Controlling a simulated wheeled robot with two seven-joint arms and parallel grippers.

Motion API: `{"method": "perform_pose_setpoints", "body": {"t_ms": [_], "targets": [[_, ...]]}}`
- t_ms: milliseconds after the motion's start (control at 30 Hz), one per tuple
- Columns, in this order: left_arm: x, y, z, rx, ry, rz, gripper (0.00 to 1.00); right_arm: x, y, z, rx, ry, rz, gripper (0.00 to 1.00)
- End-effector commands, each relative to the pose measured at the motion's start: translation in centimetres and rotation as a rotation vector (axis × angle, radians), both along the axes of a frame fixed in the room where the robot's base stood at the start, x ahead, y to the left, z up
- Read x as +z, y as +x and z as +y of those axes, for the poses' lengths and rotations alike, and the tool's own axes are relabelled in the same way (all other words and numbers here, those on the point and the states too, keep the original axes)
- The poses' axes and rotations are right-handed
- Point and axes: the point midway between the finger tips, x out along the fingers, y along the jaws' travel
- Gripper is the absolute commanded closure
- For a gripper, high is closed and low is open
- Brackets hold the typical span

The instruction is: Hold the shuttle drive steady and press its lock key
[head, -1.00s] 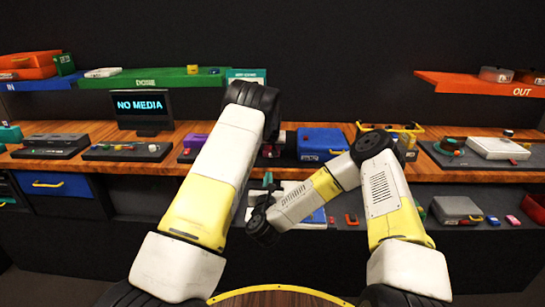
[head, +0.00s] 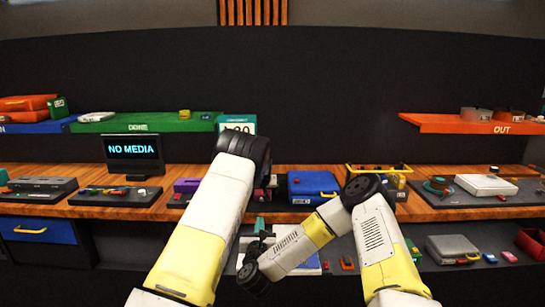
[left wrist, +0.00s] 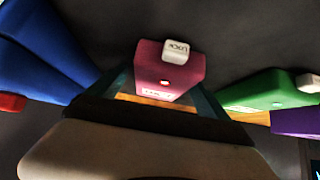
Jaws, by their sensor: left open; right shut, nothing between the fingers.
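The shuttle drive appears to be the pink block (left wrist: 167,84) in the left wrist view. Its white lock key (left wrist: 177,50), with lettering upside down, stands on it. My left gripper (left wrist: 163,98) is open, with its teal fingers on either side of the drive; I cannot tell whether they touch it. In the head view my left forearm hides that gripper and most of the drive. My right gripper (head: 260,224) is shut and empty, its teal fingers pointing up in front of the bench edge, below and apart from the drive area.
A blue box (head: 313,185) stands right of my left forearm on the wooden bench (head: 423,208). A purple block (head: 186,186) is left of it. A screen (head: 133,152) reads NO MEDIA. Green (head: 145,122) and orange (head: 460,124) shelves hang above. A lower shelf holds a grey box (head: 452,248).

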Motion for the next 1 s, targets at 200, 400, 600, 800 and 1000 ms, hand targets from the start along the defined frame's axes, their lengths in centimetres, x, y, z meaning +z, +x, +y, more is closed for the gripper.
{"method": "perform_pose_setpoints", "body": {"t_ms": [200,400,600,800,1000], "targets": [[0.0,0.0,0.1,0.001,0.001,-0.001,0.09,0.0,0.0,0.0,0.0,0.0,0.0,1.0],[0.6,-0.4,0.1,0.001,0.001,-0.001,0.09,0.0,0.0,0.0,0.0,0.0,0.0,1.0],[3.3,-2.9,0.1,0.001,-0.001,-0.003,0.09,0.0,0.0,0.0,0.0,0.0,0.0,1.0],[6.2,-5.9,0.1,0.0,0.0,-0.002,0.09,0.0,0.0,0.0,0.0,0.0,0.0,1.0],[8.0,-7.9,0.1,-0.001,0.001,-0.001,0.09,0.0,0.0,0.0,0.0,0.0,0.0,1.0]]}}
